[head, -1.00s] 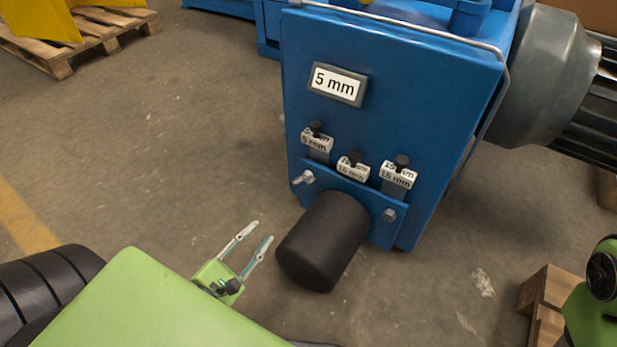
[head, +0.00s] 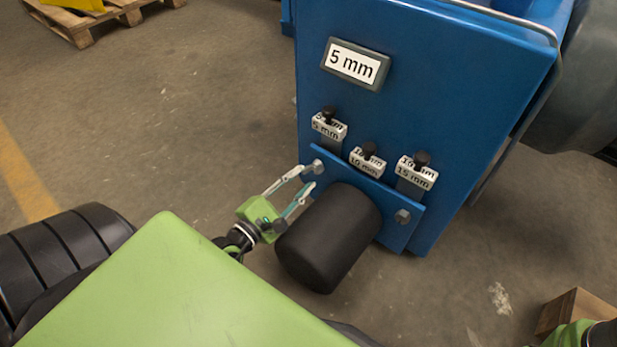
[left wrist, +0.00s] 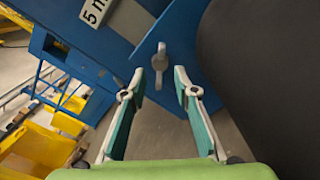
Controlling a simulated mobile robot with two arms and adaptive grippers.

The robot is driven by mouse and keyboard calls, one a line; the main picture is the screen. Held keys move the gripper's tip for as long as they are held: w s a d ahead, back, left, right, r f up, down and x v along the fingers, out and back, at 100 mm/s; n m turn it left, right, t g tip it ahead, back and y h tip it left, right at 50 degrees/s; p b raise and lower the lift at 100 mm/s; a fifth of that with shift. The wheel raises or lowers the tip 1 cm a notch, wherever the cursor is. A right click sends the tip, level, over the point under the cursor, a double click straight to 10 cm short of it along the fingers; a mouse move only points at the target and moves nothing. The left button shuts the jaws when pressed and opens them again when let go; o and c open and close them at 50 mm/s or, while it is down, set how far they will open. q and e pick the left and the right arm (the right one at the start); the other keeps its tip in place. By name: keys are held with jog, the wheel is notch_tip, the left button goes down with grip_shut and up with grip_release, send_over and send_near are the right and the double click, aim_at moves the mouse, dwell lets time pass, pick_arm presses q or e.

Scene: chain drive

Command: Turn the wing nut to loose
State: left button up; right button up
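The wing nut (head: 317,166) is a small grey metal piece at the left end of the blue plate (head: 376,197) on the front of the blue housing. In the left wrist view the wing nut (left wrist: 160,58) shows its two wings, standing roughly upright in the picture. My left gripper (head: 307,177) is open, its fingertips close to the wing nut. In the left wrist view the nut appears just beyond the gap between the fingertips (left wrist: 160,71), apart from both. Nothing is between the fingers. My right gripper is out of view.
A thick black cylinder (head: 330,238) sticks out from the plate, close beside my left gripper. A second fastener (head: 403,216) is at the plate's right end. Above are gauge blocks (head: 368,160) and a "5 mm" sign (head: 355,64). The floor at left is open.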

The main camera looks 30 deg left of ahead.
aim_at(313, 169)
pick_arm(q)
jog(key=shift+w+d+b, duration=0.15)
jog(key=shift+w+b, duration=0.2)
jog(key=shift+w, duration=1.4)
grip_shut()
